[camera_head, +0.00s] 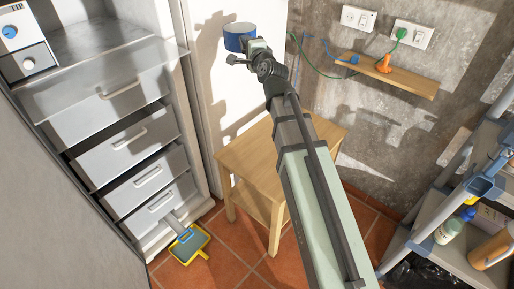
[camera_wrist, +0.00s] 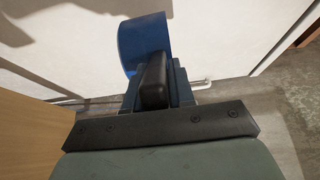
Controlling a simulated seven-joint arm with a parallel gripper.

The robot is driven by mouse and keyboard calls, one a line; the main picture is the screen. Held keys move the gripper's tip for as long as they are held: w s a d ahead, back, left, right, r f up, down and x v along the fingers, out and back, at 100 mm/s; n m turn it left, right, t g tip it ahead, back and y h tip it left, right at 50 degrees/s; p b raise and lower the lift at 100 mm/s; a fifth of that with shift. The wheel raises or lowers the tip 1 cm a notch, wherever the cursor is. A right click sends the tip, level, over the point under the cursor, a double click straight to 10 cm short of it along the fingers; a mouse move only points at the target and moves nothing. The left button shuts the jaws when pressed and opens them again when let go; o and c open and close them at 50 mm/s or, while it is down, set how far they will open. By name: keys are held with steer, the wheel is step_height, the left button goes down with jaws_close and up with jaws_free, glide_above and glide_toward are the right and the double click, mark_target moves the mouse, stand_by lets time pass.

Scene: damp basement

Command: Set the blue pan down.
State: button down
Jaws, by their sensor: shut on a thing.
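The blue pan (camera_head: 238,41) is held up at the far end of my arm, in front of the white panel at the back. Its outside is blue and its top looks pale in the head view. My gripper (camera_head: 248,54) is shut on the pan's near side. In the wrist view the pan's curved blue wall (camera_wrist: 146,40) stands just beyond my gripper (camera_wrist: 155,82), whose dark finger lies against it. The far finger and the pan's inside are hidden in that view. The pan is in the air, clear of the wooden table.
A small wooden table (camera_head: 243,158) stands below my arm with its visible top bare. A wall shelf (camera_head: 410,82) with plugs and cords is at the right. A metal drawer cabinet (camera_head: 125,100) stands left, a yellow dustpan (camera_head: 190,244) on the tiles, a grey rack (camera_head: 430,232) at right.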

steer(key=d+f+m+h, duration=0.2)
steer(key=d+f+h, duration=0.15)
steer(key=d, duration=0.35)
steer(key=d+f+m+h, duration=0.15)
steer(key=d+f, duration=0.25)
steer(key=d, duration=0.4)
steer(key=a+f+n+y, duration=0.2)
steer(key=a+f, duration=0.7)
steer(key=a, duration=0.2)
steer(key=s+a+f+n+y, duration=0.1)
steer(key=s+a+f, duration=0.2)
steer(key=a+f, duration=0.35)
steer(key=s+a+f+y, duration=0.1)
steer(key=s+a+f, duration=0.2)
steer(key=f, duration=0.6)
steer(key=s+a+f+n+y, duration=0.1)
steer(key=s+a+f, duration=0.35)
steer(key=f, duration=0.25)
steer(key=d+r+m+h, duration=0.2)
steer(key=d+m+h, duration=0.4)
steer(key=d+h, duration=0.3)
steer(key=shift+t+y, duration=0.3)
steer(key=shift+w+d+f, duration=0.1)
steer(key=shift+d+f, duration=0.05)
steer(key=shift+f, duration=1.45)
steer(key=shift+w+d+f, duration=0.1)
steer(key=shift+f, duration=1.45)
steer(key=shift+w+d+f, duration=0.1)
steer(key=shift+d+f, duration=0.05)
steer(key=shift+f, duration=1.55)
